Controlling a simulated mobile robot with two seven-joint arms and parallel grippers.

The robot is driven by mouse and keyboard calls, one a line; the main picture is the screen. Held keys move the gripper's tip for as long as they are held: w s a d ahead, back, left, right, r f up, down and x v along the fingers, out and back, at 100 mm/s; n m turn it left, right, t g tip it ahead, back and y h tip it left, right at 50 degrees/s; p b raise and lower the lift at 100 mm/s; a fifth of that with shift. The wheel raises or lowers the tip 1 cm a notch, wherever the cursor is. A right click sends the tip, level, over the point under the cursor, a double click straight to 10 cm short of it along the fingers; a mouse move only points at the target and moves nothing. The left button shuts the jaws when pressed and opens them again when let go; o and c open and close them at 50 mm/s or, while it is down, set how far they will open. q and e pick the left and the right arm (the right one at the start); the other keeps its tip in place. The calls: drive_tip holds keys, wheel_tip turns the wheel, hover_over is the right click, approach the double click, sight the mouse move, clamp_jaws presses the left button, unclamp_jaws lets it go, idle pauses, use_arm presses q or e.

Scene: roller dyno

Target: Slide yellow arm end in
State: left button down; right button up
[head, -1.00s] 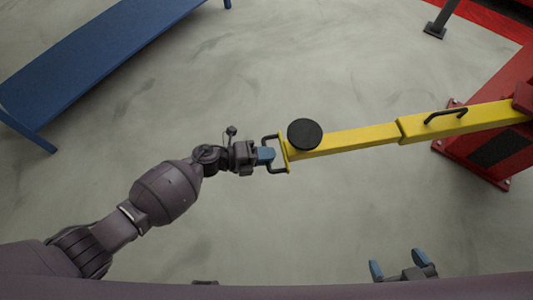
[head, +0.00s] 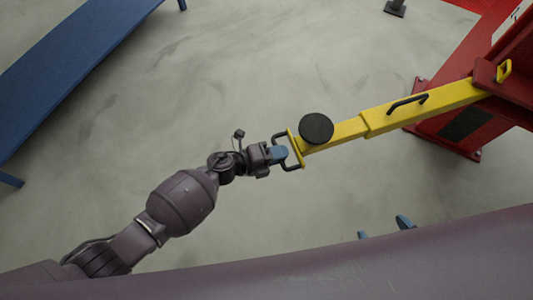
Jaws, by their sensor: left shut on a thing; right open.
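The yellow arm (head: 424,106) reaches out from a red lift structure at the right. Its thinner end section (head: 345,131) sticks out of the thicker sleeve and carries a round black pad (head: 316,128) on top. A black end handle (head: 283,137) is fixed to the yellow end plate. My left gripper (head: 279,154) is shut on this handle, with its blue fingertips at the bar. A second black handle (head: 408,104) sits on top of the thicker sleeve. My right gripper (head: 386,228) shows only its two blue fingertips, apart and empty, at the lower edge; the rest is hidden.
The red lift post and base (head: 450,140) stand at the right. A long blue bench or ramp (head: 70,75) lies at the upper left. A dark foot (head: 396,8) stands at the top right. The grey floor between is clear.

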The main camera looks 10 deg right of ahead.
use_arm(q)
drive_tip(key=shift+w+d, duration=0.1)
drive_tip(key=shift+d, duration=0.25)
drive_tip(key=c, duration=1.1)
unclamp_jaws()
drive_tip(key=shift+c, duration=0.2)
use_arm(e)
drive_tip(key=shift+w+a+r, duration=0.1)
drive_tip(key=shift+w+a, duration=0.2)
use_arm(q)
drive_tip(key=shift+a, duration=0.2)
drive_tip(key=p+v, duration=0.2)
drive_tip(key=v, duration=0.8)
drive_tip(key=shift+a, duration=0.2)
use_arm(e)
drive_tip(key=shift+s+d+m, duration=0.3)
drive_tip(key=shift+s+m, duration=0.1)
drive_tip(key=shift+s, duration=0.25)
use_arm(q)
drive_tip(key=shift+r, duration=0.15)
use_arm(e)
drive_tip(key=shift+w+r, duration=0.1)
drive_tip(key=shift+w, duration=0.05)
